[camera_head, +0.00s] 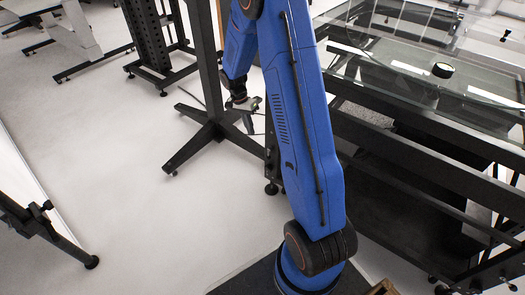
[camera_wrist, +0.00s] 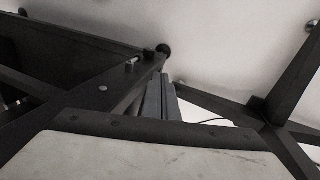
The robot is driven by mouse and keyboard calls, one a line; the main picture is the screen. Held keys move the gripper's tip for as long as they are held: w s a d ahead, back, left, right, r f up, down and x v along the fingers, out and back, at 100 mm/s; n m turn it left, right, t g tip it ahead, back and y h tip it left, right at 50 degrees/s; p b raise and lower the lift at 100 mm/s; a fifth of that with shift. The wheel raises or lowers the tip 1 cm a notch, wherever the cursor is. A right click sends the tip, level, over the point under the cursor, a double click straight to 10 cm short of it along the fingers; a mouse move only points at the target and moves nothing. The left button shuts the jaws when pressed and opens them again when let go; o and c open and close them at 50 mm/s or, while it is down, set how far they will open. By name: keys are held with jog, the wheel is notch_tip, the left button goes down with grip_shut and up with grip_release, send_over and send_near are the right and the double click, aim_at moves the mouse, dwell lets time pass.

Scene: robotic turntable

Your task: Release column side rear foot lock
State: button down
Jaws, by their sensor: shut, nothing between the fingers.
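My gripper (camera_head: 248,122) hangs low in the head view, just right of a black column (camera_head: 207,70) and above one leg of its base (camera_head: 195,150). In the wrist view its two grey fingers (camera_wrist: 160,98) lie side by side, shut and empty. A dark beam (camera_wrist: 105,97) passes left of the fingertips, with a small pin-like fitting (camera_wrist: 132,66) and a round black foot (camera_wrist: 164,49) near its end. I cannot tell for sure which part is the foot lock. In the head view my arm hides part of the area beside the column.
A glass-topped black frame (camera_head: 420,125) stands to the right, with a levelling foot (camera_head: 271,188) by my arm. Another black stand (camera_head: 155,45) is at the back left. Black legs (camera_head: 45,222) reach in at the left edge. White floor (camera_head: 100,150) is open between.

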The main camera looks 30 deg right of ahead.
dwell(0.3)
jog(key=s+d+f, duration=0.3)
jog(key=s+f, duration=0.2)
jog(key=f, duration=0.6)
jog(key=shift+s, duration=0.25)
